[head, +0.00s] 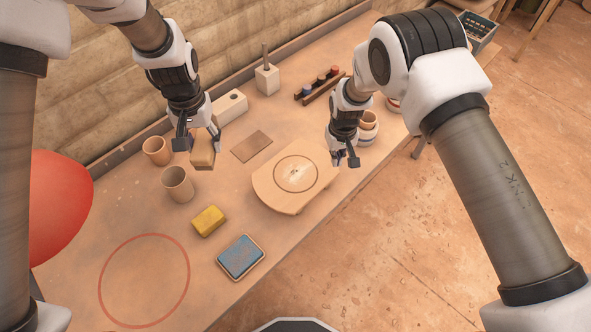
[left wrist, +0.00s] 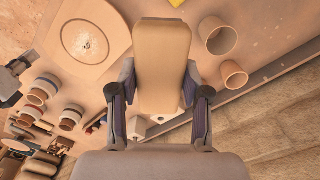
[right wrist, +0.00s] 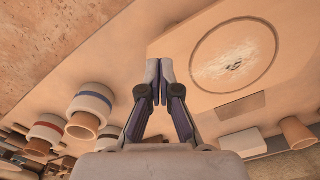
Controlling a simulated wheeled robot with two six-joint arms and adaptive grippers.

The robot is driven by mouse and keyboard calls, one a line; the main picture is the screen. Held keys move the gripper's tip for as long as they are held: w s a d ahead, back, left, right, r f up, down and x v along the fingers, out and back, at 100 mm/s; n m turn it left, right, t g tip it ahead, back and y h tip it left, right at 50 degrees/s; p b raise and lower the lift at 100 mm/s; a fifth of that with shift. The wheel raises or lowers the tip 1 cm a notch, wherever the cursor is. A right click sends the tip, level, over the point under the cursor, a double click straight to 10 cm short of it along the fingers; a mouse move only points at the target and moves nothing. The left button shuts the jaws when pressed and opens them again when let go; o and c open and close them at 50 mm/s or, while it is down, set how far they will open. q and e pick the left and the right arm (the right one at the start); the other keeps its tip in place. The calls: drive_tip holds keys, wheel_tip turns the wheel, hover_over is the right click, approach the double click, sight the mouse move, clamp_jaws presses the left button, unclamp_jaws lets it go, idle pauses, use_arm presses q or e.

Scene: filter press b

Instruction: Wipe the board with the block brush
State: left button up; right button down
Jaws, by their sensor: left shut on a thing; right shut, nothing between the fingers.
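The board (head: 265,190) is a pale wooden slab with a dark ring drawn on it, lying in the middle of the table. A whitish powdery patch (right wrist: 231,65) sits inside the ring. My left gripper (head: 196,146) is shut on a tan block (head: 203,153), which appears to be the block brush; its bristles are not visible. It is held left of the board, apart from it, and fills the middle of the left wrist view (left wrist: 160,65). My right gripper (head: 344,160) is shut and empty by the board's right edge; its fingertips meet in the right wrist view (right wrist: 158,72).
A thin brown plate (head: 252,146) lies behind the board. A yellow sponge (head: 209,221) and blue-topped pad (head: 241,257) lie in front. Two clay cups (head: 177,184) stand left; stacked pots (head: 368,124) stand beyond my right gripper. A red ring marks clear table at front left.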

drive_tip(key=shift+r, duration=0.5)
wheel_tip(320, 180, up, 12)
